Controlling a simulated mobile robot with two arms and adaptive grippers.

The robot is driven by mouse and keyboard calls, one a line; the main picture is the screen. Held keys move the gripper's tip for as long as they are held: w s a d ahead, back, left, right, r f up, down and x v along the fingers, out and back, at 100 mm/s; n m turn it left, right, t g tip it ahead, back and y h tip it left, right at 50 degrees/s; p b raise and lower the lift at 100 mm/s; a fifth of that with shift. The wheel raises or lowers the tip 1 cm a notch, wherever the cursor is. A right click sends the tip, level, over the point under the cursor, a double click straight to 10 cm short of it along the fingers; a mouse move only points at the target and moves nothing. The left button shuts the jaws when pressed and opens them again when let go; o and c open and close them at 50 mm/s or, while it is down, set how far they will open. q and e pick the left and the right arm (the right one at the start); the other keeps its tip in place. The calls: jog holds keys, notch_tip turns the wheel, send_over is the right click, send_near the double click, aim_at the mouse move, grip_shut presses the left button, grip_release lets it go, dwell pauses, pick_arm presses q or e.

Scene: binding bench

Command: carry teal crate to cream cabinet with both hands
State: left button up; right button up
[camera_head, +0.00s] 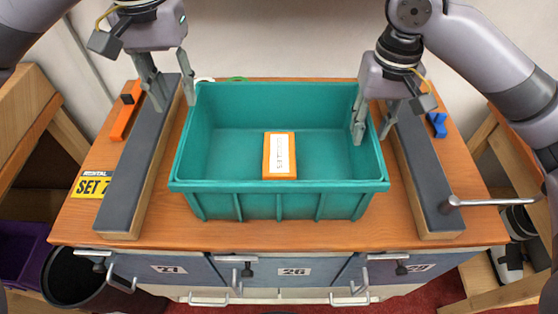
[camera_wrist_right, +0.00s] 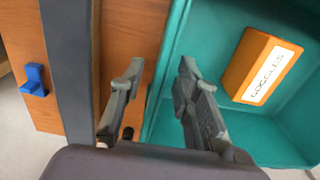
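The teal crate (camera_head: 280,204) stands upright on the wooden bench top, between two grey-topped bars. An orange box labelled GOGGLES (camera_head: 280,156) lies inside it; it also shows in the right wrist view (camera_wrist_right: 262,68). My left gripper (camera_head: 176,104) is open at the crate's left rim; its right finger overlaps the rim in the picture, and I cannot tell whether it is inside. My right gripper (camera_head: 371,138) is open, one finger inside and one outside the crate's right wall. The right wrist view shows the wall between its fingers (camera_wrist_right: 155,95). I cannot identify a cream cabinet.
Grey-topped bars (camera_head: 140,165) (camera_head: 425,175) flank the crate on the bench (camera_head: 300,235). An orange clamp (camera_head: 125,115) and a yellow SET 7 sign (camera_head: 92,185) are left, a blue piece (camera_head: 437,124) right. A black bin (camera_head: 75,275) stands at lower left.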

jog(key=shift+r, duration=2.55)
